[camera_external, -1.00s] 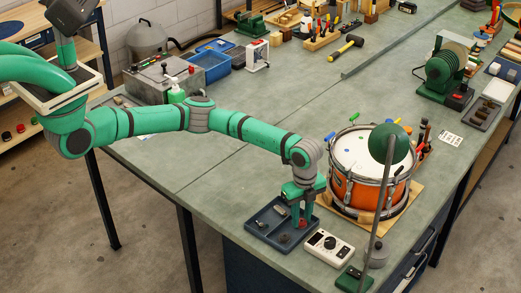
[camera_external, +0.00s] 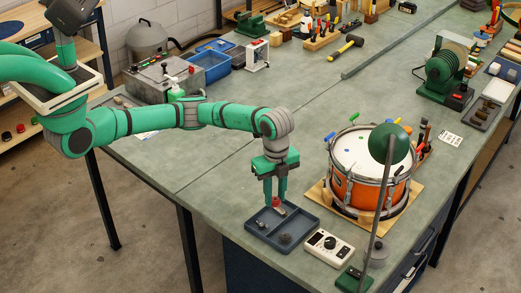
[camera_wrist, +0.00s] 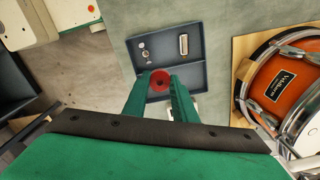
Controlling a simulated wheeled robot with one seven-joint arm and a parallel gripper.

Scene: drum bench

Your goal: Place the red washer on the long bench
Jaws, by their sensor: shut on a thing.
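My gripper (camera_external: 275,202) is shut on the red washer (camera_external: 276,203) and holds it above the left part of the grey compartment tray. In the wrist view the red washer (camera_wrist: 160,78) sits between my two green fingertips (camera_wrist: 160,84). The tray (camera_external: 311,219) lies on the near end of the long bench (camera_external: 225,195), and it also shows below the washer in the wrist view (camera_wrist: 197,45). Small metal parts and a dark round piece lie in the tray's compartments.
An orange drum (camera_external: 350,188) stands on a wooden board right of the tray. A white meter (camera_external: 328,246) and a green lamp base (camera_external: 353,279) are near the front edge. The bench top left of and behind the tray is clear.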

